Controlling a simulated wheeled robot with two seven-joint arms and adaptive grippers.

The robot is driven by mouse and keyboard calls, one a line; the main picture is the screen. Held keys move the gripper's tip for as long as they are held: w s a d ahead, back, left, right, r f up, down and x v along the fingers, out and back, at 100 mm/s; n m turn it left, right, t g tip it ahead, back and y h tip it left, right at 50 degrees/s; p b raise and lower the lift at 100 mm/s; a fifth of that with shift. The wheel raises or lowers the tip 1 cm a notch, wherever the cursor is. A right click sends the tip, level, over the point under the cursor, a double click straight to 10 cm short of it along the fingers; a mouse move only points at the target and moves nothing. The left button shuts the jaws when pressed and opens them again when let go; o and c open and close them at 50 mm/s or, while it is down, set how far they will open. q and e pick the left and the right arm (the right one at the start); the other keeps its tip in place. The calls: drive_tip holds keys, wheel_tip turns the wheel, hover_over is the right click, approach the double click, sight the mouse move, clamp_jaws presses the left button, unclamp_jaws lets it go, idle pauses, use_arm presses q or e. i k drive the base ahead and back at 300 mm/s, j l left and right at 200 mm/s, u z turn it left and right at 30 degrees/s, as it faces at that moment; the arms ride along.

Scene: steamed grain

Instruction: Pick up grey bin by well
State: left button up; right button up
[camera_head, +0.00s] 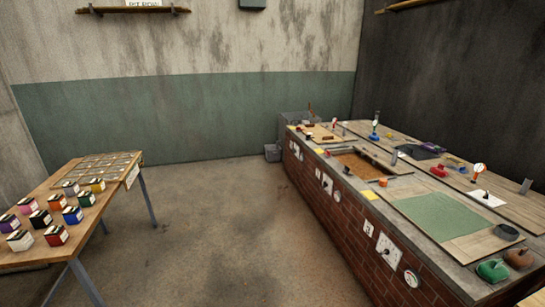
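A small grey bin (272,153) stands on the floor at the far end of the room, against the left side of the brick counter's far end. It looks small and far away, so I cannot tell what is in it. Behind it, a larger grey box-like structure (296,118) stands against the back wall, partly hidden by the counter; I cannot tell if it is the well. Neither of my grippers shows in this view.
A long brick counter (345,212) with gauges, tools and trays runs along the right. A wooden table (112,193) with several small coloured boxes and a rack stands at the left. The concrete floor (215,215) between them is clear up to the bin.

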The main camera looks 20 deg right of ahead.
sight(272, 152)
drive_tip(key=i+l+z, duration=0.3)
drive_tip(key=i, duration=0.2)
drive_tip(key=i+z, duration=0.25)
drive_tip(key=i, duration=0.3)
drive_tip(key=i+z, duration=0.3)
drive_tip(key=i, duration=0.25)
drive_tip(key=i+j+z, duration=0.15)
drive_tip(key=i+z, duration=0.15)
drive_tip(key=i, duration=0.2)
drive_tip(key=i+j+z, duration=0.25)
drive_tip(key=i, duration=0.3)
drive_tip(key=i+j+z, duration=0.6)
drive_tip(key=i+j, duration=0.25)
drive_tip(key=u, duration=0.9)
drive_tip(key=i, duration=0.05)
